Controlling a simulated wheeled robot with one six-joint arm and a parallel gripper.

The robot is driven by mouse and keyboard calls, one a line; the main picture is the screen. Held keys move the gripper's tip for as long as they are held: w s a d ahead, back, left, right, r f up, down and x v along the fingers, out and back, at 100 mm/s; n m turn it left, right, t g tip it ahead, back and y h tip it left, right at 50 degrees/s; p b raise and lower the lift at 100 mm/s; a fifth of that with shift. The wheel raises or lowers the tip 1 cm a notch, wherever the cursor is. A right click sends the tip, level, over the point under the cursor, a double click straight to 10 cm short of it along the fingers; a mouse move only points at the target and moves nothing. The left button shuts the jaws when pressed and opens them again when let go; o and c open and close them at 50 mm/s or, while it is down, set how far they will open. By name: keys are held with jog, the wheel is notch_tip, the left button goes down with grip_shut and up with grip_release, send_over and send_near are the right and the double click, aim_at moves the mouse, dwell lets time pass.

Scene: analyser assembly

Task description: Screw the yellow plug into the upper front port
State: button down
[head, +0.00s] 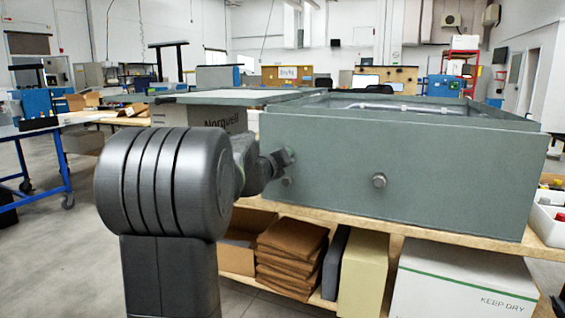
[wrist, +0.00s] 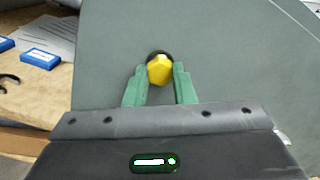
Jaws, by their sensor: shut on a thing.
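The yellow plug (wrist: 160,72) shows its hexagonal head in the wrist view. My gripper (wrist: 159,75) is shut on it, with one green finger on each side. A dark round rim (wrist: 157,53) shows just behind the plug, against the grey-green panel; how deep the plug sits is hidden. In the head view my gripper (head: 284,159) is at the left part of the front wall of the grey-green housing (head: 450,185). The plug is hidden there by my arm.
A metal fitting (head: 379,181) stands out of the front wall to the right, and another (head: 287,182) shows just below my gripper. The wooden bench (head: 420,232) holds the housing. Blue boxes (wrist: 40,58) and papers lie on the bench to the left in the wrist view.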

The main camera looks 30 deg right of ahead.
jog(key=c, duration=1.3)
grip_release()
jog(key=shift+c, duration=0.2)
jog(key=n+p, duration=0.9)
jog(key=n, duration=0.3)
jog(key=n+p, duration=1)
jog(key=n, duration=0.2)
jog(key=shift+w+a+f, duration=0.1)
jog(key=shift+f, duration=0.05)
